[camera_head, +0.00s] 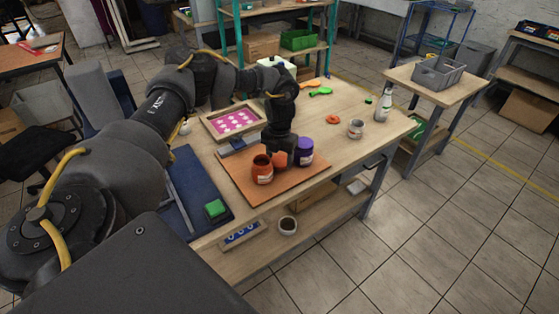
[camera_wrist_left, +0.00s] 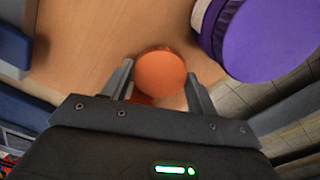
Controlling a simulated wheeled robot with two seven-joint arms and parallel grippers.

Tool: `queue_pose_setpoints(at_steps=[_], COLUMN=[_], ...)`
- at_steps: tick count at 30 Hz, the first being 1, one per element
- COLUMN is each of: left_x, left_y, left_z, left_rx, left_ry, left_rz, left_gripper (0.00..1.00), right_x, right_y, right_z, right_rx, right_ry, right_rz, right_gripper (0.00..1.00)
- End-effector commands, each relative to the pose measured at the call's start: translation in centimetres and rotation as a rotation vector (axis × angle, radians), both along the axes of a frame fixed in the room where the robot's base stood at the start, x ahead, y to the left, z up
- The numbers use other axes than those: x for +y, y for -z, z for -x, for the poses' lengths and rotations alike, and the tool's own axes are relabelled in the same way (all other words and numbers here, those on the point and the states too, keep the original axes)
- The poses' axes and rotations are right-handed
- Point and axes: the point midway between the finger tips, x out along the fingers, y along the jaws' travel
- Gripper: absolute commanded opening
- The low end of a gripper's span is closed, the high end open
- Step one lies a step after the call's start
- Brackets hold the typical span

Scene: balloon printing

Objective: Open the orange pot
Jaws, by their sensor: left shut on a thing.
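The orange pot (camera_head: 262,171) stands upright on an orange-brown board (camera_head: 240,180) on the wooden table, and its dark open mouth shows. My left gripper (camera_head: 282,156) points down just right of the pot, between it and a purple pot (camera_head: 304,152). It is shut on a round orange lid (camera_head: 279,160), which is off the pot. In the left wrist view the lid (camera_wrist_left: 161,74) sits between the two fingertips (camera_wrist_left: 160,82), and the purple pot's lid (camera_wrist_left: 272,35) shows to its right. The lid's height above the board is hard to judge. My right gripper is not in view.
A framed pink sheet with white dots (camera_head: 236,123) lies behind the board. A grey cup (camera_head: 355,128), an orange ring (camera_head: 333,119) and a white bottle (camera_head: 383,105) stand to the right. The table's right front is clear.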

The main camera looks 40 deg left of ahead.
Motion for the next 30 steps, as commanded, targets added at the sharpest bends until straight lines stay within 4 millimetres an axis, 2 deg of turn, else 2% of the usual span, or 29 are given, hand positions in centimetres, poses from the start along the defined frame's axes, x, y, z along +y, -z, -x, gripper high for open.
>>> queue_pose_setpoints(at_steps=[4,15,16,20,30], left_x=[0.0,0.0,0.0,0.0,0.0], left_y=[1.6,2.1,2.0,2.0,1.4], left_z=[0.0,0.0,0.0,0.0,0.0], left_rx=[0.000,0.000,-0.001,-0.001,-0.002], left_ry=[0.000,0.000,0.000,0.000,0.001], left_rz=[0.000,0.000,0.000,0.000,0.000], left_gripper=[0.31,0.31,0.61,0.78,0.80], right_x=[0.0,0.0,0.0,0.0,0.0], right_y=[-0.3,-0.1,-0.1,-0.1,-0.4], right_z=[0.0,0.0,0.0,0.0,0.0], right_rx=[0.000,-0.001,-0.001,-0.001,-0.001], right_ry=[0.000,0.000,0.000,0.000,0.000], right_rz=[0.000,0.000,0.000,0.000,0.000], right_gripper=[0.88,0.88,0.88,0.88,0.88])
